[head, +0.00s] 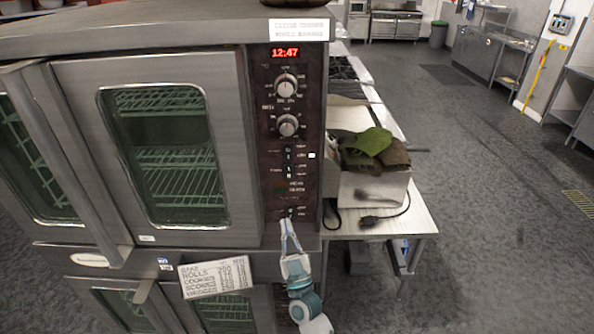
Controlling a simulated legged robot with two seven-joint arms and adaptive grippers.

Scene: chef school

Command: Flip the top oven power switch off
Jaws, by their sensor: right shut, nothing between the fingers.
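The top oven (70,160) stands at the left, with a dark control panel (270,120) on its right side. The panel has a red clock reading 12:47, two round knobs, small rocker switches (289,160) below them and a small switch (291,212) at the bottom. Which one is the power switch, and its position, I cannot read from the labels. My right gripper (288,222) comes up from below, shut and empty. Its tips are at the panel's bottom edge, just under the lowest switch; I cannot tell whether they touch it. My left gripper is not in view.
A lower oven (225,312) with a paper list (215,277) sits beneath. A steel table (420,222) right of the oven holds a white box (370,195) with dark and green cloths (372,147) and a black cord with a plug. Open grey floor lies further right.

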